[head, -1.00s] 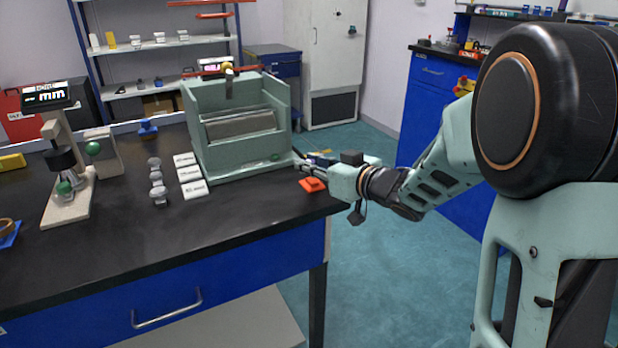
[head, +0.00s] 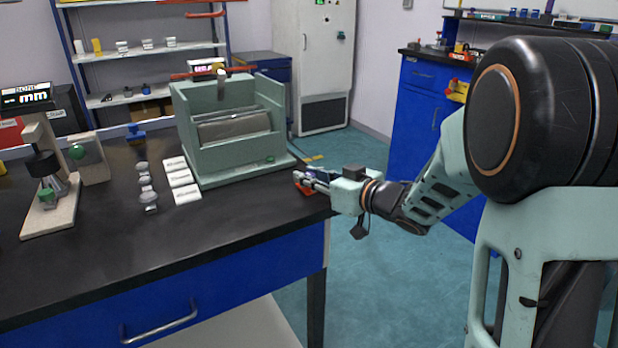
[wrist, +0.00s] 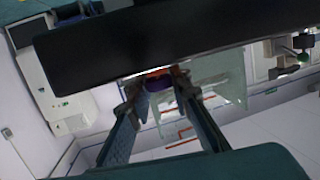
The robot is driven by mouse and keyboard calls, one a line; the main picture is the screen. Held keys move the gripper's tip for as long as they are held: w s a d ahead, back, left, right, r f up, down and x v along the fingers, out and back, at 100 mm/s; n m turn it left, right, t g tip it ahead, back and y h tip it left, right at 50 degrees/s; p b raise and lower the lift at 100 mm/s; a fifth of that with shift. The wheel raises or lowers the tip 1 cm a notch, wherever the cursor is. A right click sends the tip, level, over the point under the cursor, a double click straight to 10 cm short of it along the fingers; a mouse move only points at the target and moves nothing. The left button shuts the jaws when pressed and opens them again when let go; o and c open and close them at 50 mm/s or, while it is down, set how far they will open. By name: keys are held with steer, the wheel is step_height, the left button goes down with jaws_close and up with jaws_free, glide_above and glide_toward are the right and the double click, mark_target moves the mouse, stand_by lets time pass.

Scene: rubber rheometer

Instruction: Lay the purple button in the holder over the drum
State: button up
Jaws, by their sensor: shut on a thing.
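The purple button (wrist: 158,83) is between my two fingertips in the wrist view. My gripper (head: 303,178) is shut on it at the right front corner of the bench, low over a small orange-red dish (head: 300,188). The dish is partly hidden by the fingers, and I cannot tell if the button still touches it. The pale green machine (head: 185,150) stands behind and left of my gripper. Its grey drum (head: 232,128) lies across the inside. The holder (head: 221,88) hangs from a red-ended bar above the drum; its seat cannot be made out.
White labelled cards (head: 181,178) and several grey weights (head: 148,198) lie left of the machine. A gauge on a stand (head: 45,180) is farther left. The front of the black bench top (head: 130,260) is clear. The bench's right edge is close to my gripper.

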steer(key=o, duration=0.8)
steer(key=shift+f, duration=0.4)
steer(key=shift+o, duration=0.2)
steer(key=shift+d+r+b, duration=0.1)
steer(key=shift+b, duration=0.2)
